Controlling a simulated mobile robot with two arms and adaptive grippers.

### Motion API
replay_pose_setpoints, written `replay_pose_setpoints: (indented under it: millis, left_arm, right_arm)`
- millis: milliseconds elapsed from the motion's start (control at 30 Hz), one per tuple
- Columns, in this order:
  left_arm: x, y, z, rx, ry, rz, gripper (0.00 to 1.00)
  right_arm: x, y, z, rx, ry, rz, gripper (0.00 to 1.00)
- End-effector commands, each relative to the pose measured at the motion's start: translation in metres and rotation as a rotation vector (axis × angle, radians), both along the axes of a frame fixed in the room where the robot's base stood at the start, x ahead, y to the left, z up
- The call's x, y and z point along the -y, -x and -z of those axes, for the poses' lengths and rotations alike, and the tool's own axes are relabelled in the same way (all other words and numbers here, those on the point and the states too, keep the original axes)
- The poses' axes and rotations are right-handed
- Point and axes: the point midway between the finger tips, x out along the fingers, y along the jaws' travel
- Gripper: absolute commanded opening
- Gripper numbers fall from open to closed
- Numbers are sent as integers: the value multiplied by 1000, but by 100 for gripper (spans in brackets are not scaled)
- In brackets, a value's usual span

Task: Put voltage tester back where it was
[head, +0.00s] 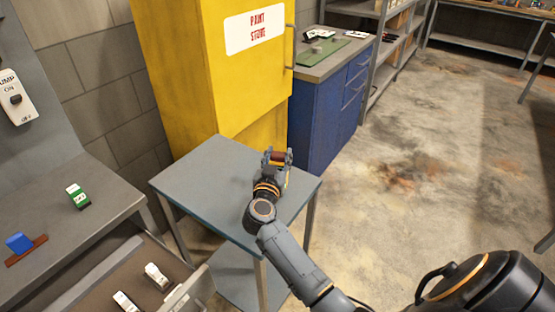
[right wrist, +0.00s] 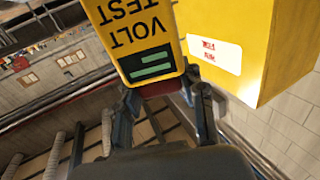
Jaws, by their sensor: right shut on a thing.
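The voltage tester (right wrist: 137,40) is a yellow block marked VOLT TEST with a dark panel and green bars. It fills the top of the right wrist view, its lettering upside down. My right gripper (right wrist: 160,95) is shut on its end. In the head view my right gripper (head: 276,156) is over the back right part of a small grey-blue table (head: 195,180); the arm and fingers hide most of the tester there. I cannot tell whether it touches the tabletop. My left gripper is not in view.
A yellow paint store cabinet (head: 215,80) stands behind the table, with a blue drawer unit (head: 330,115) to its right. At left, a grey bench (head: 60,215) carries a green-and-white item (head: 77,195) and a blue block (head: 19,243). An open drawer (head: 115,280) holds white items.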

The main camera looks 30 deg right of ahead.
Motion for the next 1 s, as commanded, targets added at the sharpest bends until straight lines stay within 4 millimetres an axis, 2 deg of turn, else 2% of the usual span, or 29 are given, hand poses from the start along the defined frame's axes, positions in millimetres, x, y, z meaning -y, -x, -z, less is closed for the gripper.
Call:
replay_pose_setpoints:
  millis: [167,200,300,667,767,1000]
  left_arm:
    - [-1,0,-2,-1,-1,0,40]
    - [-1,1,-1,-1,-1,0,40]
    - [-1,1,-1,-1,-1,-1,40]
    - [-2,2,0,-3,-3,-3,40]
    - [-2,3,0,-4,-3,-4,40]
    - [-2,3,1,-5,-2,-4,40]
  right_arm:
    - [0,0,1,1,1,1,0]
    - [0,0,2,1,-1,1,46]
    - [0,0,2,1,-1,0,63]
    - [-1,1,0,0,0,0,63]
    - [-10,9,1,-1,-1,-2,63]
    - [-46,46,1,-1,-4,-1,63]
